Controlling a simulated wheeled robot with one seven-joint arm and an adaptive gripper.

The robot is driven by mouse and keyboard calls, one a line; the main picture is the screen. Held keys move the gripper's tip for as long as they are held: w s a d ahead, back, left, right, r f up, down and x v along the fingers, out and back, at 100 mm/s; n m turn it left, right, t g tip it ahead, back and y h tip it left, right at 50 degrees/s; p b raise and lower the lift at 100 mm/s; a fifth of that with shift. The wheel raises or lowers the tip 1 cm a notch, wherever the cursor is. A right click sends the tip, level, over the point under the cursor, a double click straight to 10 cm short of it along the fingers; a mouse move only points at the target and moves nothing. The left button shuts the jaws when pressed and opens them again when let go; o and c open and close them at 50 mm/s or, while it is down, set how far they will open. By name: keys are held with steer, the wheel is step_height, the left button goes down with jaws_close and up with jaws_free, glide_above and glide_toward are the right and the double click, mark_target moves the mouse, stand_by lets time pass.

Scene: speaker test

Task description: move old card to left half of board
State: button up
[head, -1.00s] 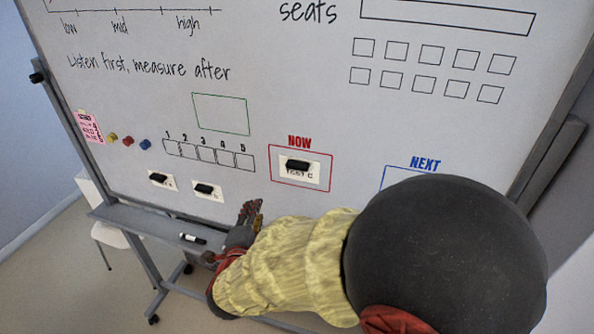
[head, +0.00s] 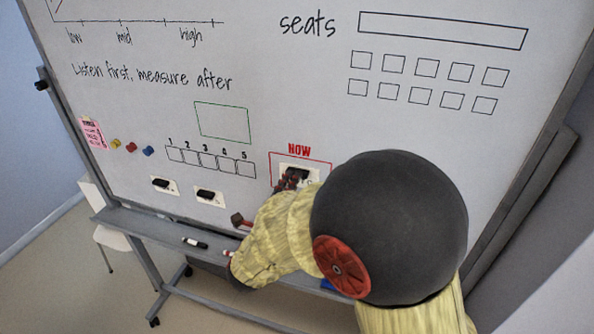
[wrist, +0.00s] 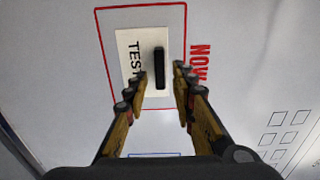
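A white card (wrist: 127,40) with "TEST" lettering and a black bar handle (wrist: 160,66) is on the whiteboard inside the red NOW box (wrist: 97,55). In the head view the card (head: 312,175) is partly covered by my gripper (head: 288,181). In the wrist view my gripper (wrist: 160,75) is open, with its fingertips either side of the lower part of the handle and a gap on each side. The rest of the card's lettering is hidden behind the left finger. Which card is the old one is not marked.
Two other cards with black handles (head: 162,184) (head: 208,194) sit low on the left under the numbered boxes (head: 211,161). Coloured magnets (head: 132,147), a pink note (head: 92,132) and a green outline (head: 223,122) are also left. The tray (head: 150,226) below holds markers (head: 194,243).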

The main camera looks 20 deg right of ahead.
mark_target(309, 175)
steer(key=b+x, duration=0.2)
steer(key=x, duration=0.1)
steer(key=shift+w+b, duration=0.1)
steer(key=shift+b, duration=0.25)
jaws_close()
stand_by(0.7)
steer(key=shift+f+b, duration=0.1)
steer(key=shift+b, duration=0.4)
